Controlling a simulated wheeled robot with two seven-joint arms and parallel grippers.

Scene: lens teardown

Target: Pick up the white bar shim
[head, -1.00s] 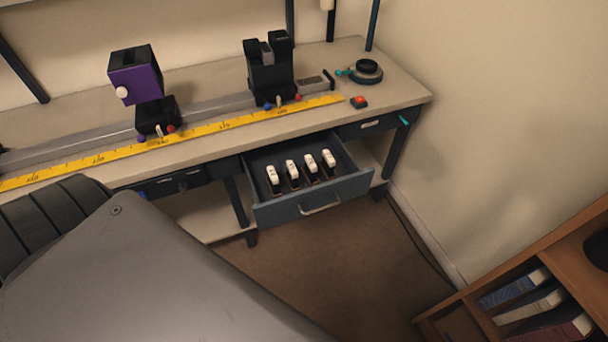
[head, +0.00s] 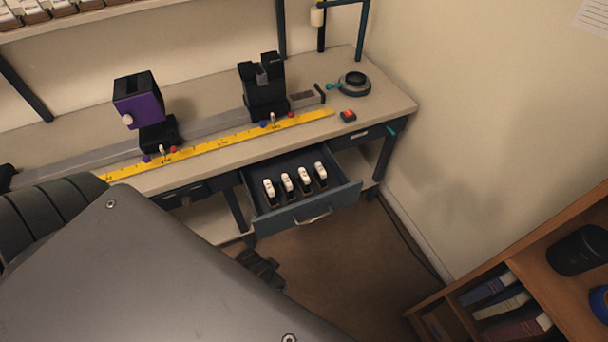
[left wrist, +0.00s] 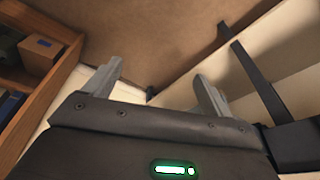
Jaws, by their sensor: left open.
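Several white-topped pieces (head: 287,183) stand in a row in the open drawer (head: 322,208) under the bench. I cannot tell which of them, if any, is the white bar shim. My left gripper (left wrist: 157,92) is open and empty in the left wrist view, its two grey fingers spread apart over a brown surface. None of the drawer pieces shows between the fingers. In the head view my grey arm link covers the lower left, with a dark part showing past its edge. My right gripper is not in view.
The bench (head: 395,100) carries a rail with a purple-sided block (head: 147,107), a black holder (head: 264,95), a yellow ruler (head: 230,142) and a dark round ring piece (head: 353,84). A wooden bookshelf (head: 540,262) stands at the lower right. Floor (head: 345,265) in front of the drawer is clear.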

